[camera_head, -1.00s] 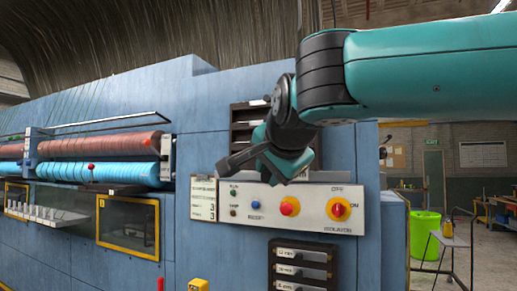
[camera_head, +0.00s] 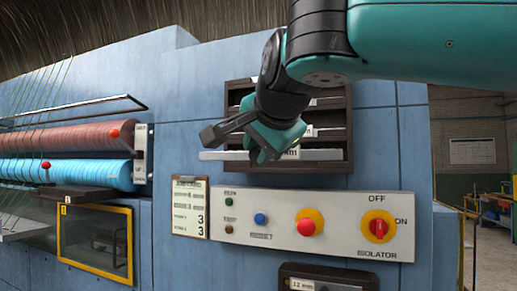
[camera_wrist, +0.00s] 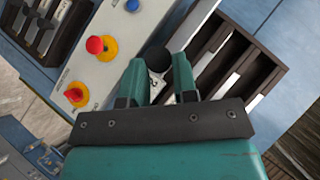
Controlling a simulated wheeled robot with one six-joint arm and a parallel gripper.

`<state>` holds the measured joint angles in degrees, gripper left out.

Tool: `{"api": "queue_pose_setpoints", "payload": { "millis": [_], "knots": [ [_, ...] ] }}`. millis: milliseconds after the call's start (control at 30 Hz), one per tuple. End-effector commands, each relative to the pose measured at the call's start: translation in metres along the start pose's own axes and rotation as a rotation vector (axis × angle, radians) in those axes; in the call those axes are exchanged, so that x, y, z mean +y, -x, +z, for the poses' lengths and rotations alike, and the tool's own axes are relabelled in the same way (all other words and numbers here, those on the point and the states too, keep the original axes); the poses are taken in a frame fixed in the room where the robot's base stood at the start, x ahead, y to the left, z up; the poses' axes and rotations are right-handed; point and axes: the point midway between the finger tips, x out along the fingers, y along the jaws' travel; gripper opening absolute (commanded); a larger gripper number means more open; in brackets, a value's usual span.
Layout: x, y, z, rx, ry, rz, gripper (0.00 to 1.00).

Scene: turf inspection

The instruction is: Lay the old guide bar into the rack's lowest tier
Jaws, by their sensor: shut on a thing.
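The rack (camera_head: 345,125) is a dark brown unit with several tiers on the blue machine face, above the control panel. My gripper (camera_head: 265,152) is in front of its lower part, by the lowest tier, and hides part of it. A thin pale bar (camera_head: 222,155), seemingly the old guide bar, lies level in the gripper and sticks out to the left past the rack's side. Whether it rests in the tier I cannot tell. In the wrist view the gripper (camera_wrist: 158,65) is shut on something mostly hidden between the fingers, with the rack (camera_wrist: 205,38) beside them.
The control panel (camera_head: 270,232) with coloured buttons and a red-yellow isolator switch (camera_head: 379,227) is just below the rack. Red and blue rollers (camera_head: 75,172) and a yellow-framed window (camera_head: 95,240) are at the left. Another dark rack (camera_head: 325,283) is below the panel.

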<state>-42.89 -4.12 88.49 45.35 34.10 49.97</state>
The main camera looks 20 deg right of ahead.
Motion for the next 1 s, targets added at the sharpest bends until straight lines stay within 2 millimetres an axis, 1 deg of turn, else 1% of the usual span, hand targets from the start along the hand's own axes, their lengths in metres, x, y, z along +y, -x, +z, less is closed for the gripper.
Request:
{"api": "queue_pose_setpoints", "payload": {
  "millis": [233,433,1000],
  "knots": [
    [0.004,0.000,-0.007,0.009,-0.007,0.004,0.00],
    [0.005,0.005,-0.005,0.012,-0.007,-0.002,0.00],
    [0.004,-0.037,-0.045,0.013,-0.007,0.000,0.00]
  ]
}}
